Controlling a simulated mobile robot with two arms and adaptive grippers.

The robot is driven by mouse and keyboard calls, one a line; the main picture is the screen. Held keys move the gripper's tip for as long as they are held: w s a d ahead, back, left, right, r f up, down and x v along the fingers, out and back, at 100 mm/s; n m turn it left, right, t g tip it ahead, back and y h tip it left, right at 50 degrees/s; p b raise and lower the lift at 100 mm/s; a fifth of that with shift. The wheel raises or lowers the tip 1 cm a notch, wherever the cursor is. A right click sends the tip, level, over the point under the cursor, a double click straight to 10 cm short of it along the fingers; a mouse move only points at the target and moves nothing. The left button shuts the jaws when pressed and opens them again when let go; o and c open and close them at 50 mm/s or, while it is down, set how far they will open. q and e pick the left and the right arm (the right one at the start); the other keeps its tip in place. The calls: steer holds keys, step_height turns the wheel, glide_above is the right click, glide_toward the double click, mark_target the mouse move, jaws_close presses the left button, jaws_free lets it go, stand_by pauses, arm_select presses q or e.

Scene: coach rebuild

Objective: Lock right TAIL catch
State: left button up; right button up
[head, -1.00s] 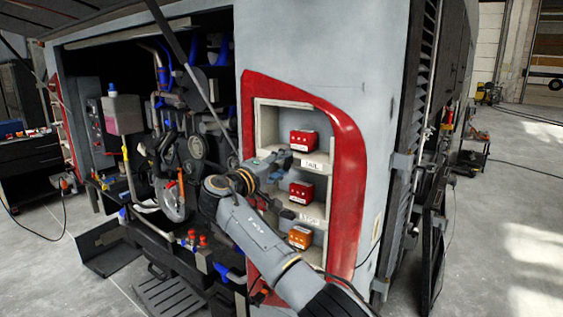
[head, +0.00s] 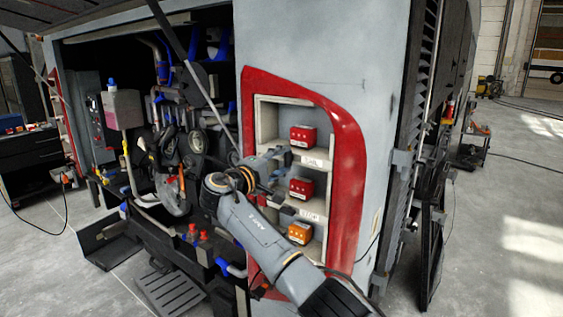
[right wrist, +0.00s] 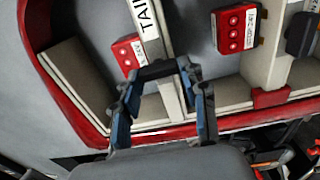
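The top red TAIL lamp (head: 303,136) sits on its shelf in the red-framed cabinet, above a white TAIL label (head: 312,162). In the right wrist view the lamp (right wrist: 126,52) and label (right wrist: 148,18) lie just beyond my fingers. My right gripper (head: 278,160) reaches in from the lower right to the left end of the TAIL shelf edge. Its blue-padded fingers (right wrist: 160,78) flank the dark TAIL catch (right wrist: 158,70), which fills the gap between the tips and seems gripped. The catch's setting is largely hidden. My left gripper is out of view.
Below are a red STOP lamp (head: 301,188) with its dark catch (right wrist: 302,36), and an orange lamp (head: 300,232). The red frame (head: 347,160) borders the shelves closely. The open engine bay (head: 190,120) lies left; open floor (head: 500,220) lies right.

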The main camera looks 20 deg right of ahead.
steer(key=o, duration=0.4)
steer(key=shift+o, duration=0.2)
steer(key=v, duration=1.2)
steer(key=shift+f, duration=0.15)
